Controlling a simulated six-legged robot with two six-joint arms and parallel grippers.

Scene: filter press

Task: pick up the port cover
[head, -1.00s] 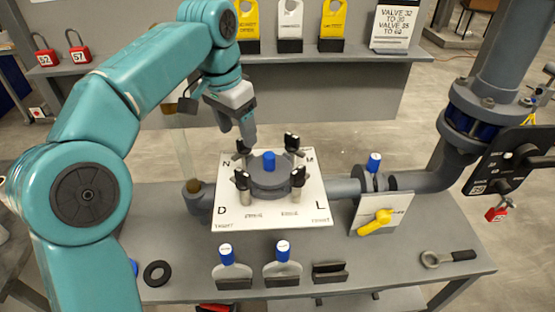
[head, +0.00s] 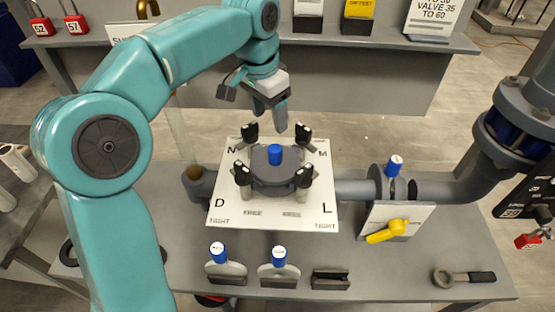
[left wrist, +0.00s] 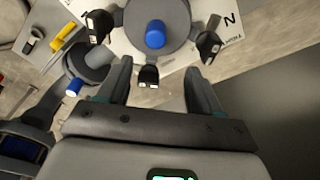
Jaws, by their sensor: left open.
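The port cover (head: 262,172) is a round dark grey disc with a blue knob (head: 275,153) on top. It lies at the middle of a white plate (head: 230,218) marked D, L, N and M, with several black-topped clamps (head: 242,174) around it. In the left wrist view the cover (left wrist: 178,18) and its blue knob (left wrist: 155,33) show at the top. My left gripper (head: 277,125) is above and behind the cover, pointing down, open and empty. In the left wrist view its fingers (left wrist: 158,85) are apart, with one black clamp top (left wrist: 148,76) between and beyond them. My right gripper is not in view.
A shelf (head: 380,38) with tags stands behind.

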